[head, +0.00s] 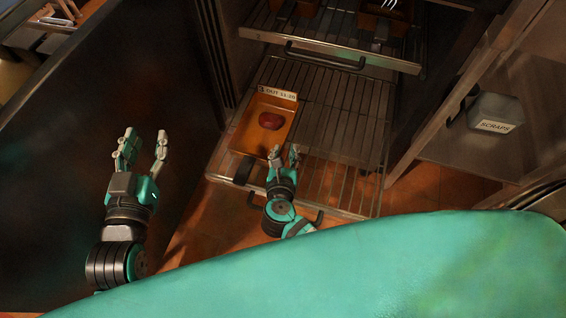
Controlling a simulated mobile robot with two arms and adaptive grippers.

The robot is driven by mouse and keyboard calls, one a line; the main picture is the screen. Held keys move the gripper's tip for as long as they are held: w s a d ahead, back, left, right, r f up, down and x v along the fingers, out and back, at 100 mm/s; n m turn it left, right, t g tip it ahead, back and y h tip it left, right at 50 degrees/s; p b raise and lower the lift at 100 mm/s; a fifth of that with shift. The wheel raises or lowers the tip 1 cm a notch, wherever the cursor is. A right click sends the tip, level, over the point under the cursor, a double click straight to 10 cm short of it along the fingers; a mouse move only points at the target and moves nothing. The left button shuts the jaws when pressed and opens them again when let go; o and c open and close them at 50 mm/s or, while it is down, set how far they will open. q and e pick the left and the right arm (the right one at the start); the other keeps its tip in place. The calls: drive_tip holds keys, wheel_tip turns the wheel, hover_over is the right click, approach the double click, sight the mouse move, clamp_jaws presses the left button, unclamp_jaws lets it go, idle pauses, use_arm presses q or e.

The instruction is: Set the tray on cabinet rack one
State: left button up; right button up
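An orange rectangular tray (248,130) with a dark red item (271,120) in it rests on the left part of a pulled-out wire rack (340,120). A pale label (277,92) is at its far end and a dark handle (243,170) at its near end. My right gripper (284,153) is over the rack's front part, by the tray's near right corner. Its fingers are apart with nothing seen between them; whether one touches the tray is unclear. My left gripper (143,148) is open and empty, left of the cabinet, away from the tray.
A higher rack (330,50) holds other orange trays (383,18), partly cut off. A dark panel (60,150) is on the left. The right part of the lower rack is bare.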

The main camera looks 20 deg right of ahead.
drive_tip(key=p+v, duration=0.1)
drive_tip(key=v, duration=0.4)
drive_tip(key=shift+s+r, duration=0.1)
drive_tip(key=shift+s, duration=0.2)
drive_tip(key=shift+s+r+m, duration=0.1)
drive_tip(key=shift+s+m, duration=0.05)
drive_tip(key=shift+m, duration=0.15)
drive_tip(key=d+m, duration=0.1)
drive_tip(key=m, duration=0.1)
drive_tip(key=d+m+g, duration=0.1)
drive_tip(key=m, duration=0.1)
drive_tip(key=shift+s+d+r+m+y, duration=0.1)
drive_tip(key=shift+d+r+m+y, duration=0.1)
drive_tip(key=shift+m+y, duration=0.15)
use_arm(q)
wheel_tip(320, 180, down, 7)
drive_tip(key=s+a+g+y, duration=0.1)
drive_tip(key=s+g, duration=0.2)
drive_tip(key=g, duration=0.1)
drive_tip(key=shift+a+r, duration=0.2)
drive_tip(key=shift+a, duration=0.15)
use_arm(e)
wheel_tip(320, 180, up, 14)
drive_tip(key=s+d+m+y, duration=0.1)
drive_tip(key=m+y, duration=0.5)
drive_tip(key=m, duration=1.6)
drive_tip(key=shift+d+r+y, duration=0.25)
drive_tip(key=shift+d+y, duration=0.1)
drive_tip(key=shift+d, duration=0.35)
drive_tip(key=shift+s, duration=0.1)
